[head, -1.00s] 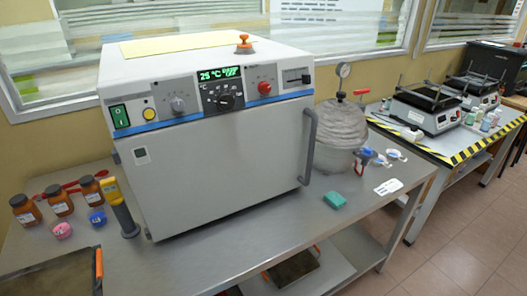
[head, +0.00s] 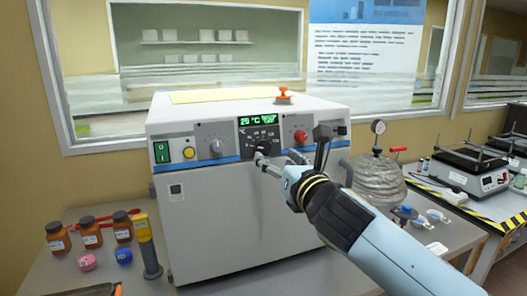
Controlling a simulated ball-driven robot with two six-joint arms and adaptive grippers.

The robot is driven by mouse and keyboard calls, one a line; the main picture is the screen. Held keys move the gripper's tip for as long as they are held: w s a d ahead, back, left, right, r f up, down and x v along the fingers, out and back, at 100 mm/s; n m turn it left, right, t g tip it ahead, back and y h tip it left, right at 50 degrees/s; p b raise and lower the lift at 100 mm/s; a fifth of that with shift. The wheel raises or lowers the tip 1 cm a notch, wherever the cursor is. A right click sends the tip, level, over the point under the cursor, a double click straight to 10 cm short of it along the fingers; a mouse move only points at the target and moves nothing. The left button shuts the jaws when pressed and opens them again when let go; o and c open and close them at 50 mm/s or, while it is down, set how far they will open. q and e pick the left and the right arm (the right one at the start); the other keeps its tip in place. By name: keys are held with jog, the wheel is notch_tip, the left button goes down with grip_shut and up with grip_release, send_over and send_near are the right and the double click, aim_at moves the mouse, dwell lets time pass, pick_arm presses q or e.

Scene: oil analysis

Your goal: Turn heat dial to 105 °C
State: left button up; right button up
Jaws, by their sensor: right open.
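The white oven (head: 220,225) stands on the metal bench. Its green display (head: 262,120) seems to read about 25 or 29 °C; the digits are small. The black heat dial (head: 264,148) sits below the display on the black panel. My right gripper (head: 266,163) is open at the panel, its fingertips at the lower edge of the dial and partly over it. I cannot tell whether the fingers touch the dial. My right arm comes in from the lower right. My left gripper is not in view.
A grey knob (head: 216,146), a yellow button (head: 189,152) and a green switch (head: 162,152) are left of the panel. A red knob (head: 301,136) is close right of it. A wrapped vessel with a gauge (head: 378,180) stands right of the oven. Brown jars (head: 90,234) stand at left.

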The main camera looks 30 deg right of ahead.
aim_at(265, 150)
jog(key=x, duration=0.6)
jog(key=shift+d+p, duration=0.1)
jog(key=shift+p, duration=0.2)
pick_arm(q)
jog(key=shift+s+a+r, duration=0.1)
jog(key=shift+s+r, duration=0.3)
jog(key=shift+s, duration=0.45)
pick_arm(e)
jog(key=c, duration=1.2)
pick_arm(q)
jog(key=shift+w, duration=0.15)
pick_arm(e)
jog(key=shift+o, duration=0.2)
